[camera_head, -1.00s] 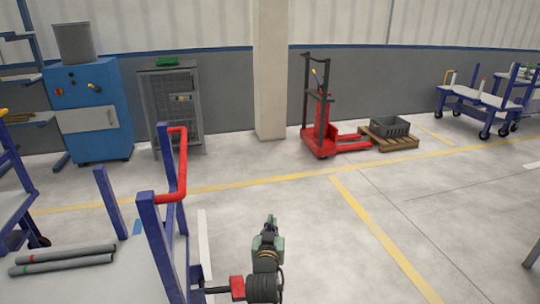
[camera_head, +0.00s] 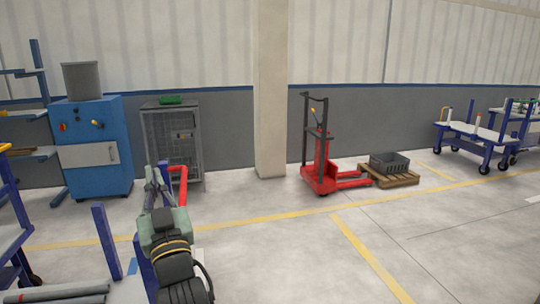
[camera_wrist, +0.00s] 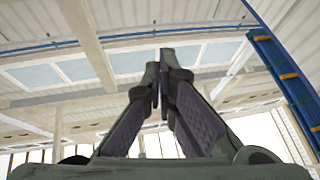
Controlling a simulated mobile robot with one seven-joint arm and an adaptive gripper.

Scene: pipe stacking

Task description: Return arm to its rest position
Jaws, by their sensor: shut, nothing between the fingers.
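My gripper (camera_head: 155,179) points upward in the left half of the head view, in front of the blue cart's red handle. In the wrist view the two fingers (camera_wrist: 160,75) come together at their tips, shut and empty, with the ceiling behind them. Grey pipes (camera_head: 60,291) lie on the blue cart at the bottom left, apart from my gripper. The pipes are partly cut off by the picture's edge. My arm and gripper hide part of the cart's frame.
The cart's blue post (camera_head: 106,240) and red handle (camera_head: 181,183) stand close to my arm. A blue cabinet (camera_head: 92,150), a wire cage cabinet (camera_head: 175,138) and a red stacker (camera_head: 319,165) stand along the back. The floor (camera_head: 290,255) to the right is clear.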

